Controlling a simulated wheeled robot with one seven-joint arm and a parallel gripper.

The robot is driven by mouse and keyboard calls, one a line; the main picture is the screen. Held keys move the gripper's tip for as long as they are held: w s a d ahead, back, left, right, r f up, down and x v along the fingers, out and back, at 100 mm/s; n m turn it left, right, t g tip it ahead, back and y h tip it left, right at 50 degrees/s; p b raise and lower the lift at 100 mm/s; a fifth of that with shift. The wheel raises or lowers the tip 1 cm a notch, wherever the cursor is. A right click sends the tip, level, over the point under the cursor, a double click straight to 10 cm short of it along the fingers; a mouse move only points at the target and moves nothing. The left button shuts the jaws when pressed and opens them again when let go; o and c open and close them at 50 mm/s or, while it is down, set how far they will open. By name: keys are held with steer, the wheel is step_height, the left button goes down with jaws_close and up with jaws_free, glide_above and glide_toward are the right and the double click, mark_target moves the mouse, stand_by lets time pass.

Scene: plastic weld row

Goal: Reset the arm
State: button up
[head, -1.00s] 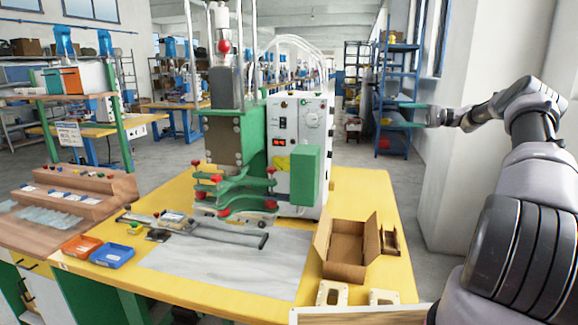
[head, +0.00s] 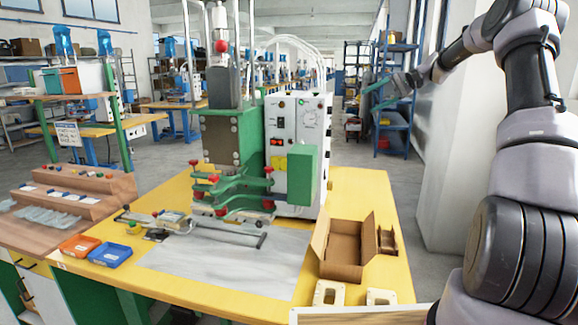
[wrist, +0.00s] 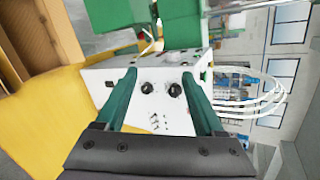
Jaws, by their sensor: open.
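My arm rises at the right of the head view, bent, with my gripper (head: 378,92) raised well above the table's back right side. In the wrist view my gripper (wrist: 160,80) shows two green fingers spread apart with nothing between them. Beyond the fingers is the white control box (wrist: 165,100) of the welding machine, with two black knobs. My gripper appears apart from it. The control box also shows in the head view (head: 284,128), left of my gripper.
The green welding machine (head: 220,140) stands on the yellow table (head: 370,190). An open cardboard box (head: 342,270) is at the table's right. Orange (head: 80,246) and blue (head: 110,254) trays lie at the left. A white pillar (head: 450,170) stands beside my arm.

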steer(key=s+a+r+t+h, duration=0.1)
steer(key=s+a+r+h, duration=0.15)
steer(key=s, duration=0.45)
steer(key=s+a+r+n+h, duration=0.1)
steer(key=s+a+r+h, duration=0.15)
steer(key=s, duration=0.45)
steer(key=s+a+r+t+h, duration=0.1)
steer(key=s+a+r+h, duration=0.15)
steer(key=s, duration=0.55)
steer(key=s+d+f+t+h, duration=0.1)
steer(key=s+f+t, duration=0.1)
steer(key=s, duration=0.8)
steer(key=s+d+f+t+h, duration=0.2)
steer(key=s, duration=0.9)
steer(key=shift+d, duration=0.25)
steer(key=shift+w+f, duration=0.1)
